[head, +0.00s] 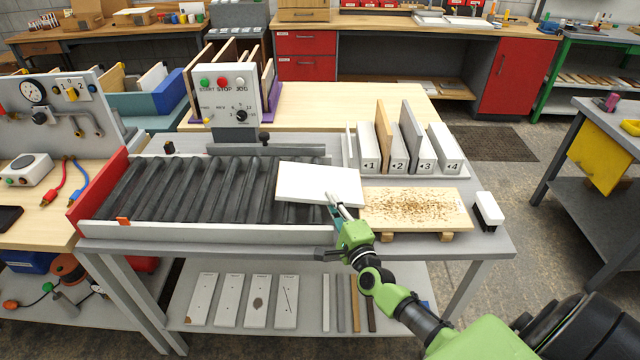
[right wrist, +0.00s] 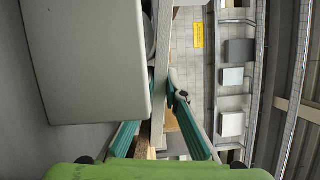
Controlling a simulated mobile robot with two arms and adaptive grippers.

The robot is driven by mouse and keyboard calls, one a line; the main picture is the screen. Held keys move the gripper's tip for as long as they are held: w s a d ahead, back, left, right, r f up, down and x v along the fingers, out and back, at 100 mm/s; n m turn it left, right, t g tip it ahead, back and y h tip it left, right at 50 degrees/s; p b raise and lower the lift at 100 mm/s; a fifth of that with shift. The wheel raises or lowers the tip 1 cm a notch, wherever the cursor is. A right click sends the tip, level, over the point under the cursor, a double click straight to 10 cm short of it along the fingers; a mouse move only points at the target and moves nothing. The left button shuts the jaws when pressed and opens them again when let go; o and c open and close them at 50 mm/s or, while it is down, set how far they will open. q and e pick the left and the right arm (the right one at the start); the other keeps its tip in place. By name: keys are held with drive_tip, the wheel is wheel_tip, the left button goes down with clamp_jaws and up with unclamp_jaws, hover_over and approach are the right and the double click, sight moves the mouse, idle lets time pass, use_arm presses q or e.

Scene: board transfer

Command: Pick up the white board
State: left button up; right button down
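The white board (head: 318,182) lies at the right end of the roller conveyor (head: 200,190), its right part reaching over the conveyor's end. My right gripper (head: 335,203) is at the board's near edge, right of its middle. In the right wrist view the board (right wrist: 85,60) fills the left side as a pale slab. There the right gripper's fingers (right wrist: 162,80) are apart, with a pale strip between them. One finger is partly hidden by the board; I cannot tell if it touches. My left gripper is not in view.
A wooden tray with brown crumbs (head: 415,209) stands right of the board, with a white-and-black brush (head: 488,211) beyond it. A rack with numbered slots (head: 410,150) stands behind. The control box (head: 231,95) rises behind the conveyor. Several boards lie on the lower shelf (head: 310,335).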

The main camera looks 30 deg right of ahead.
drive_tip(key=shift+r, duration=0.15)
drive_tip(key=shift+r, duration=0.2)
wheel_tip(320, 180, up, 3)
drive_tip(key=shift+s+r+p, duration=0.15)
drive_tip(key=shift+p, duration=0.5)
drive_tip(key=s+a+r+p, duration=0.2)
drive_tip(key=s+r+p, duration=0.6)
drive_tip(key=s+r, duration=0.5)
wheel_tip(320, 180, up, 2)
drive_tip(key=shift+s+a+r+p, duration=0.1)
drive_tip(key=shift+s+a+p, duration=0.1)
drive_tip(key=shift+s+p, duration=0.1)
drive_tip(key=shift+w, duration=0.1)
